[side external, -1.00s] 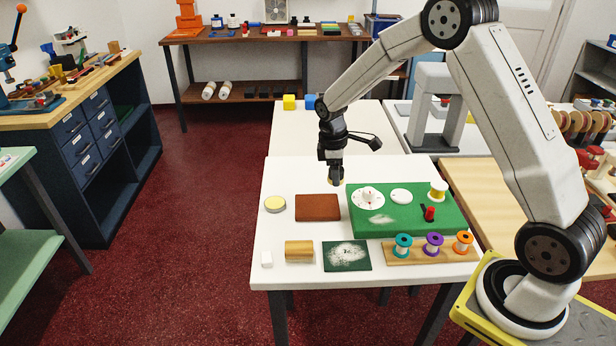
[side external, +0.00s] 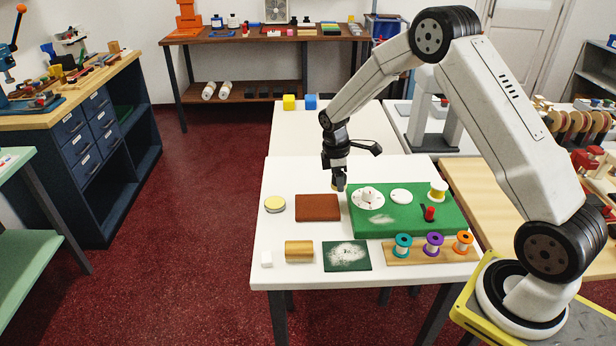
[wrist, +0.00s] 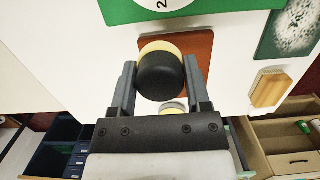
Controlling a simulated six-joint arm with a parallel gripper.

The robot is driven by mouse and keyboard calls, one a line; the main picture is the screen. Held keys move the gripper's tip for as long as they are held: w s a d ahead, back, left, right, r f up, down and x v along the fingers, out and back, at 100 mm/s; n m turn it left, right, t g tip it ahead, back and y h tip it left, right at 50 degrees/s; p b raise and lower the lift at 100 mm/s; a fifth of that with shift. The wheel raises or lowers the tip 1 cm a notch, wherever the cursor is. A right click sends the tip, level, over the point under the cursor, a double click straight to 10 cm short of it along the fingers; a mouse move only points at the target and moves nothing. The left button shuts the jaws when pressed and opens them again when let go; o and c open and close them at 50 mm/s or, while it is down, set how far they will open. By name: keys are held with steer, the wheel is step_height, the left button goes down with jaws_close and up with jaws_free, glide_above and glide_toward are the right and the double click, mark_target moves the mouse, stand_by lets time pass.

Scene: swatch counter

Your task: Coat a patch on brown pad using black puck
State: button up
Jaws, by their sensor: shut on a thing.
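My gripper (side external: 340,184) is above the white table, just behind the brown pad. It also shows in the wrist view (wrist: 160,88), where its two fingers are shut on the black puck (wrist: 160,77). The puck has a rounded black top and a pale yellow rim. The brown pad (side external: 318,207) lies flat on the table, bare and evenly coloured where it shows. In the wrist view the pad (wrist: 201,46) lies beyond the puck, which hides part of it. The puck appears apart from the pad, though its exact height is hard to tell.
A green board (side external: 420,222) with a white dial (side external: 368,197) and red peg is right of the pad. A yellow-rimmed disc (side external: 275,204) is left.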

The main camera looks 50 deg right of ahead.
mark_target(298, 210)
steer(key=shift+f, duration=1.6)
steer(key=shift+w+a+f, duration=0.2)
steer(key=shift+w+f, duration=0.05)
steer(key=shift+f, duration=0.4)
steer(key=shift+w+a+f, duration=0.1)
steer(key=shift+w+a, duration=3.65)
steer(key=shift+a, duration=0.25)
steer(key=shift+s+a, duration=0.45)
steer(key=shift+s, duration=0.05)
steer(key=shift+s+d, duration=0.15)
steer(key=shift+s, duration=0.1)
steer(key=shift+s+d, duration=3.75)
steer(key=shift+d, duration=0.05)
steer(key=shift+s+d, duration=0.15)
steer(key=shift+s, duration=0.1)
steer(key=shift+s+a, duration=0.5)
steer(key=shift+a, duration=0.15)
steer(key=shift+w+a, duration=4.15)
step_height(298, 210, up, 8)
